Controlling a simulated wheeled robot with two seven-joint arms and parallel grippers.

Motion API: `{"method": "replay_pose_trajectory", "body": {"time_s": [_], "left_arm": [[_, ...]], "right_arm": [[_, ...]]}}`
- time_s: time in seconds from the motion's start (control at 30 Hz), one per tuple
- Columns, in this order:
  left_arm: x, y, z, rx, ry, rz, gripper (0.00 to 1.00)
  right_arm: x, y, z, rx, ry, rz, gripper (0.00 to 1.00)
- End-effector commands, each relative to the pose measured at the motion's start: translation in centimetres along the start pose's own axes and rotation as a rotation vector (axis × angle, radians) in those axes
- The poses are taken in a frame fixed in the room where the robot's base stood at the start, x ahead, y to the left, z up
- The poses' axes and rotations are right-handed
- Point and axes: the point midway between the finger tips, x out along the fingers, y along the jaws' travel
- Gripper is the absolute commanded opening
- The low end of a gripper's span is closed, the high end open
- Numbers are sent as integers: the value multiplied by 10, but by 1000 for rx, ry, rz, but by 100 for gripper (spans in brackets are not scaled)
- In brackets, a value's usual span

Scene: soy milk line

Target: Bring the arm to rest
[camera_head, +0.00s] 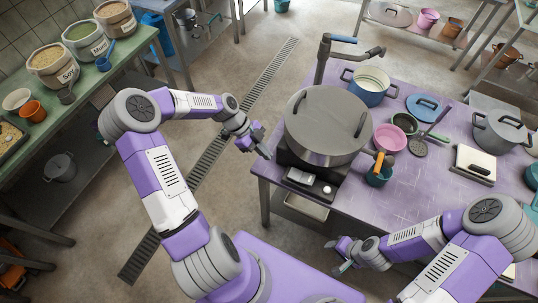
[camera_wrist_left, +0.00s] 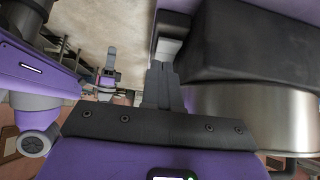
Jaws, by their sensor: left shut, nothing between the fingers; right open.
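My left gripper (camera_head: 262,149) is in the air just left of the big lidded steel pot (camera_head: 322,125), near the left edge of the purple table (camera_head: 455,200). Its fingers are together and hold nothing. In the left wrist view the closed fingers (camera_wrist_left: 161,82) point toward the table edge, with the pot's steel side (camera_wrist_left: 255,110) to their right. My right gripper (camera_head: 340,262) is open and empty, low in front of the table's near edge.
The pot stands on a black burner (camera_head: 310,180). A blue pot (camera_head: 370,85), a pink bowl (camera_head: 390,138), a teal cup (camera_head: 379,175) and a scale (camera_head: 478,165) share the table. A green counter (camera_head: 85,95) with sacks stands left.

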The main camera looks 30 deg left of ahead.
Motion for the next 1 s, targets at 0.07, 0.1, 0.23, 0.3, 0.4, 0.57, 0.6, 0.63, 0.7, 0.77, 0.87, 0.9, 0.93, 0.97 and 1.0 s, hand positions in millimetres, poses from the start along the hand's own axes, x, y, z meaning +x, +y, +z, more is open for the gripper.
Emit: {"method": "replay_pose_trajectory", "body": {"time_s": [0.07, 0.1, 0.23, 0.3, 0.4, 0.57, 0.6, 0.63, 0.7, 0.77, 0.87, 0.9, 0.93, 0.97, 1.0], "left_arm": [[-2, 0, 0, 1, 0, 1, 0], [-2, 0, 0, 1, 0, 1, 0], [-2, 0, 0, 1, 1, 1, 0], [-2, 0, 0, 1, 1, 1, 0], [-2, 0, 0, 1, 0, 1, 0], [-2, 0, 0, 1, 0, 1, 0], [-1, 0, 0, -1, 0, 1, 0], [0, 0, 0, -6, 0, 2, 0], [8, 1, -2, -38, -1, 5, 0], [21, 2, -5, -96, -4, 7, 0], [53, 8, -11, -258, -19, 10, 0], [68, 12, -14, -337, -28, 9, 0], [79, 15, -15, -397, -35, 7, 0], [89, 18, -17, -458, -43, 4, 0], [102, 23, -19, -537, -54, 0, 0]], "right_arm": [[-1, 0, 0, 0, 0, 0, 43], [-1, 0, 0, 0, 0, 0, 43], [0, 0, 0, 0, 0, 0, 43], [0, 0, 0, 0, 0, 0, 43], [0, 0, 0, 0, 0, 0, 43], [0, 0, 0, 0, 0, 0, 43], [0, 0, 0, 0, 0, 0, 43], [0, 0, 0, 0, 0, 0, 43], [0, 0, 0, 0, 0, 0, 43], [0, 0, 0, 0, 0, 0, 43], [0, 0, 0, 0, 0, 0, 43], [0, 0, 0, 0, 0, 0, 43], [0, 0, 0, 0, 0, 0, 43], [-1, 0, 0, 0, 0, 0, 43], [-1, 0, 0, 0, 0, 0, 43]]}}
